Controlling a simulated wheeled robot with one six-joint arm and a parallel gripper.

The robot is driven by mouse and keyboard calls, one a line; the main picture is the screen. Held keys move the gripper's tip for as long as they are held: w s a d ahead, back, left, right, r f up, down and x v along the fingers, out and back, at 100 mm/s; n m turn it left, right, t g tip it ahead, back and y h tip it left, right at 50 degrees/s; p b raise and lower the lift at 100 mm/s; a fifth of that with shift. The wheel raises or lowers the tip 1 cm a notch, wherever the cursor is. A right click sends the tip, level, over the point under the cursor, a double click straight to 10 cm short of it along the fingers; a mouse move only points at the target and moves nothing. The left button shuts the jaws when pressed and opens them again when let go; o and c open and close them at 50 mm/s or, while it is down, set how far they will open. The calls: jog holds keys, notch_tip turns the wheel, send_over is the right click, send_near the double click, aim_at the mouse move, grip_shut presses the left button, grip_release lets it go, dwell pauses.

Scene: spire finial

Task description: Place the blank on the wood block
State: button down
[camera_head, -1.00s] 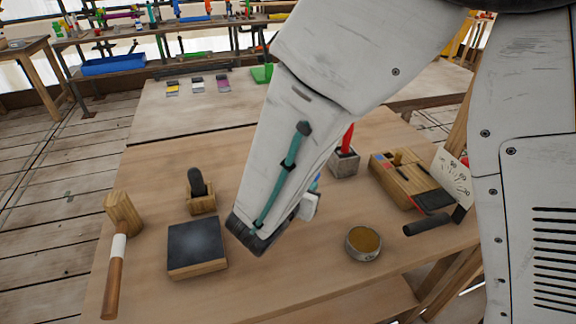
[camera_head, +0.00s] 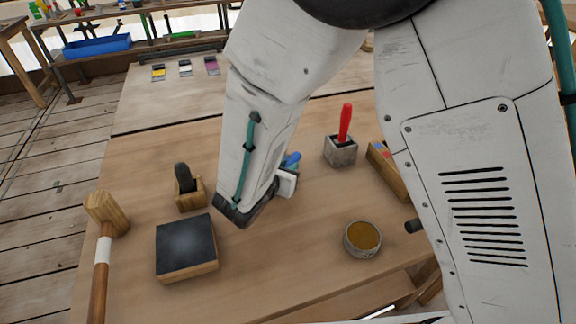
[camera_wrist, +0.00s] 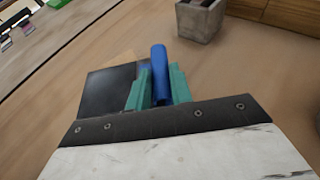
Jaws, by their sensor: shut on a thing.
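The blank is a blue cylinder (camera_wrist: 159,74), held between the teal fingers of my gripper (camera_wrist: 160,86) in the wrist view. A bit of blue (camera_head: 291,160) also shows beside my wrist in the head view, where the arm hides most of the gripper. A square wood block with a dark top (camera_head: 187,246) lies on the bench, left of and nearer than my wrist.
A small wood holder with a dark rounded piece (camera_head: 188,192) stands behind the block. A mallet (camera_head: 104,245) lies at left. A round tin (camera_head: 362,240) and a grey pot (camera_head: 341,151) with a red-handled tool stand at right. Bare bench lies between block and tin.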

jog(key=shift+f, duration=0.15)
jog(key=c, duration=1.3)
grip_release()
jog(key=shift+o, duration=0.2)
